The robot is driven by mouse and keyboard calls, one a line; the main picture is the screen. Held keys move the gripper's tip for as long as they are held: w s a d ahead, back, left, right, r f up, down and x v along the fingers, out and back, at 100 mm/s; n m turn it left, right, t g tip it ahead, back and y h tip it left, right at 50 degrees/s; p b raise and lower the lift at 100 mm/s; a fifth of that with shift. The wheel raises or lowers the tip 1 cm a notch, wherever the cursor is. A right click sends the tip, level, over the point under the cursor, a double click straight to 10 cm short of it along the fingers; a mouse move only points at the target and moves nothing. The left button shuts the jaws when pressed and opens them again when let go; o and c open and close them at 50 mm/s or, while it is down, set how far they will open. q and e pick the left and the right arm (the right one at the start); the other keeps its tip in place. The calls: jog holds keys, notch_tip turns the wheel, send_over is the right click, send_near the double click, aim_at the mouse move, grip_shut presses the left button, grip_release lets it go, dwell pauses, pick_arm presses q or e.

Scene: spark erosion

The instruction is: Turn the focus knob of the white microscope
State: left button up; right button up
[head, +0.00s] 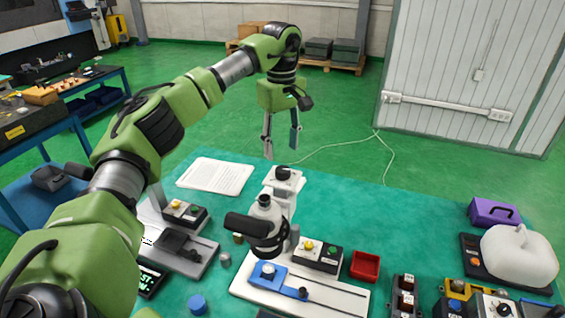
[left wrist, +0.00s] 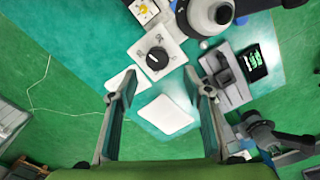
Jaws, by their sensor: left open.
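The white microscope (head: 264,208) stands near the middle of the green table, with a black eyepiece part towards me. A round black knob (head: 283,173) sits on top of its white rear block. In the left wrist view the knob (left wrist: 157,60) bears a light mark and sits on a white square plate. My left gripper (head: 281,148) is open and empty, its fingers pointing down above and behind the knob, apart from it. In the left wrist view its two fingers (left wrist: 155,90) stand wide apart, with the knob beyond their tips. My right gripper is not in view.
A paper sheet (head: 216,176) lies left of the microscope. A control box with a yellow button (head: 315,254) and a red tray (head: 365,265) stand to its right.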

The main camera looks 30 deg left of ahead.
aim_at(283, 169)
pick_arm(q)
jog(key=f, duration=0.2)
jog(key=f+p, duration=0.1)
jog(key=shift+w+f, duration=0.3)
jog(key=shift+f, duration=0.1)
notch_tip(283, 169, down, 2)
jog(key=shift+f+p, duration=0.2)
jog(key=shift+p, duration=0.2)
jog(key=shift+f, duration=0.6)
jog(key=c, duration=1.1)
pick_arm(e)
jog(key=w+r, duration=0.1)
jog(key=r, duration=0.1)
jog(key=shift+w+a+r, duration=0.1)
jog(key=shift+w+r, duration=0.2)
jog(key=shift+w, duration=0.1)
